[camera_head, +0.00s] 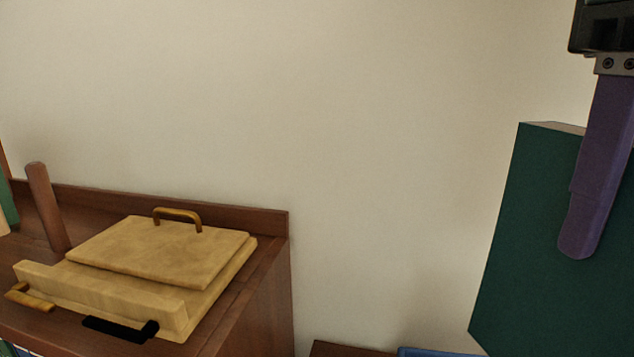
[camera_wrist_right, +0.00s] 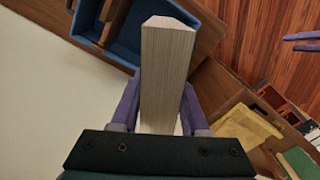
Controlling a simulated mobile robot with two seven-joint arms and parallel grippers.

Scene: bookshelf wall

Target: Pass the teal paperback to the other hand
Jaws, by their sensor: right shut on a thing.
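The teal paperback (camera_head: 530,240) is at the right of the head view, held up in front of the wall, its right part cut off by the frame. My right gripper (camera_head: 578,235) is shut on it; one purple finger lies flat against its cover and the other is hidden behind. In the right wrist view the book's pale page edge (camera_wrist_right: 168,75) stands between both fingers of the right gripper (camera_wrist_right: 163,108). My left gripper (camera_wrist_right: 300,42) shows only at the right wrist view's upper right edge, its two purple fingers apart with nothing between them.
A pale lidded box (camera_head: 160,250) with brass handles sits on a brown wooden cabinet (camera_head: 265,300) at the lower left. A blue tray (camera_wrist_right: 125,40) lies below in the wrist view. The wall between cabinet and book is bare.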

